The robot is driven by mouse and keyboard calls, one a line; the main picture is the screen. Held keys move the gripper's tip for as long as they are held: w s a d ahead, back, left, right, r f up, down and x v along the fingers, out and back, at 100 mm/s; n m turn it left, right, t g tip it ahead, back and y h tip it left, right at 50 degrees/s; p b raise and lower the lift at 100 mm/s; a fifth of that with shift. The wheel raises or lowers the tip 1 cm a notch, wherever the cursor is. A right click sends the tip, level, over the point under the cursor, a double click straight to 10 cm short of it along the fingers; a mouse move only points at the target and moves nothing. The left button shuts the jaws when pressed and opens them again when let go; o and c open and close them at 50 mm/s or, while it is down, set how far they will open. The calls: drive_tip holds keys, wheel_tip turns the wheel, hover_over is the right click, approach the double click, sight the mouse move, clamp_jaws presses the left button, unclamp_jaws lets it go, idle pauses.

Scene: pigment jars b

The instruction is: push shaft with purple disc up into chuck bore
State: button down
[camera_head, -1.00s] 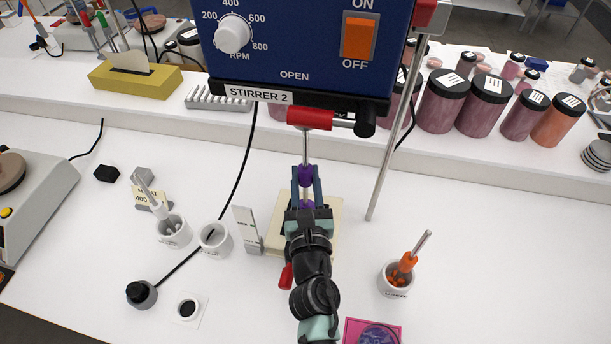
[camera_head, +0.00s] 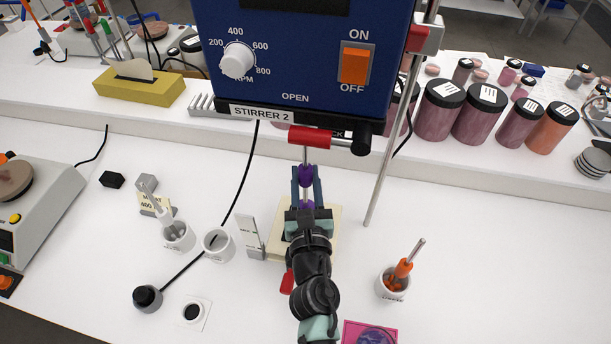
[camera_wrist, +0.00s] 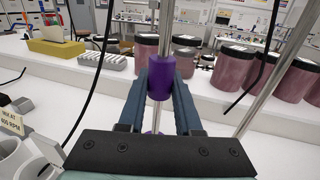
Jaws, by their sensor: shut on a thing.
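My gripper (camera_head: 306,172) is shut on the purple sleeve of an upright steel shaft (camera_wrist: 153,14). The purple part (camera_wrist: 161,78) sits between the blue fingertips in the wrist view, and another purple part (camera_wrist: 152,140) shows lower on the shaft, between the fingers. In the head view the shaft (camera_head: 304,155) stands below the red chuck piece (camera_head: 310,138) under the blue stirrer housing (camera_head: 300,50). Its top meets the red piece's lower edge in the picture; I cannot tell whether it is inside the bore. The shaft's lower end is hidden by my arm.
A slanted support rod (camera_head: 388,140) stands right of the shaft. A beige base plate (camera_head: 328,232) lies below. White cups (camera_head: 217,243) and a grey upright holder (camera_head: 251,237) stand left, and a cup with an orange tool (camera_head: 394,287) right. Dark-lidded jars (camera_head: 440,110) line the back.

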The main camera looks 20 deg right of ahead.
sight(306, 173)
drive_tip(key=shift+r+p, duration=1.5)
drive_tip(key=shift+r, duration=0.05)
idle(0.4)
drive_tip(key=c, duration=0.5)
unclamp_jaws()
drive_tip(key=shift+s+f, duration=0.1)
drive_tip(key=shift+b+v, duration=1.9)
drive_tip(key=shift+v, duration=4.5)
drive_tip(key=shift+a, duration=0.1)
